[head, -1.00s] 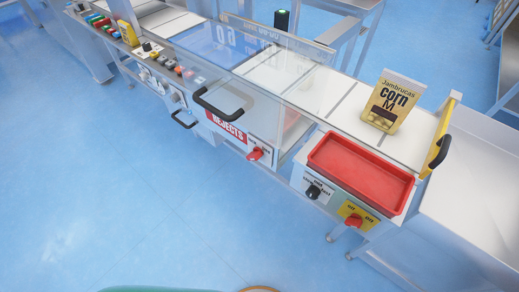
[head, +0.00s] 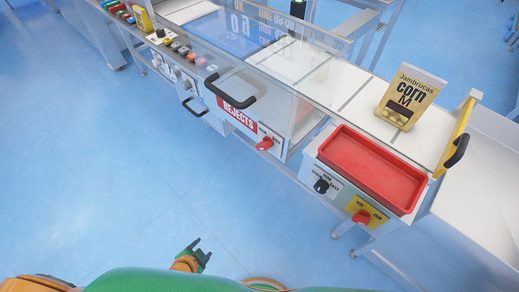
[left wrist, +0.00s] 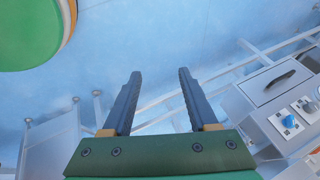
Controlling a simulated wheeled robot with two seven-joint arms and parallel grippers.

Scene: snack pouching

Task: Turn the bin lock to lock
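The rejects bin (head: 237,113) is set in the front of the machine, with a red and white REJECTS label and a black handle (head: 232,88). A red lock knob (head: 265,143) on a small white plate sits at the right of the label. Its exact setting is too small to read. My left gripper (head: 197,248) is low over the floor, well apart from the knob and in front of the machine. In the left wrist view its two dark fingers (left wrist: 156,98) are apart with nothing between them. My right gripper is not in view.
A red tray (head: 368,168) sits at the right above a black knob (head: 321,186) and a red knob on a yellow plate (head: 362,216). A corn pouch (head: 408,98) stands on the white conveyor. Open blue floor (head: 110,170) lies in front.

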